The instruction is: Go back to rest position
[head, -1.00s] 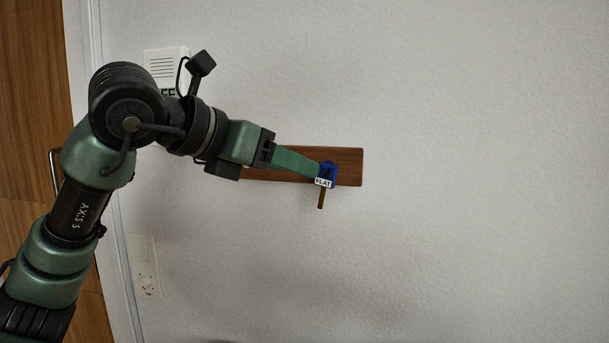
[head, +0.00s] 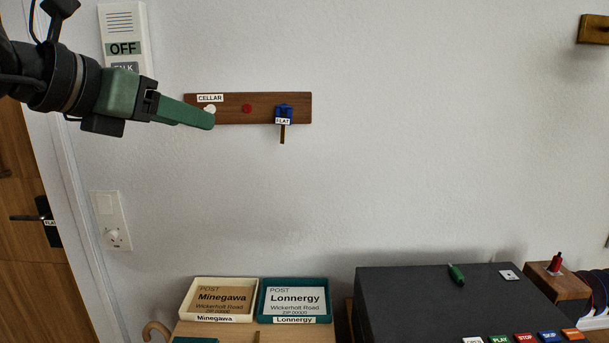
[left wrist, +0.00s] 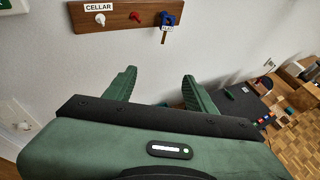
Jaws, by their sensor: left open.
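My left gripper (head: 212,122) comes in from the upper left in the head view, in front of the left part of the wooden key rack (head: 262,105). In the left wrist view its two green fingers (left wrist: 157,82) stand apart with nothing between them. A blue-headed key with a FLAT label (head: 284,112) hangs at the rack's right end, apart from the gripper. It also shows in the left wrist view (left wrist: 168,20). A red peg (head: 247,108) and a white peg under a CELLAR label (head: 210,97) are bare. My right gripper is not in view.
Two post trays, Minegawa (head: 190,299) and Lonnergy (head: 265,304), stand below on a wooden surface. A dark box (head: 400,290) with coloured buttons is at the lower right. An intercom (head: 123,22) and a door (head: 25,165) are at left. The wall right of the rack is clear.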

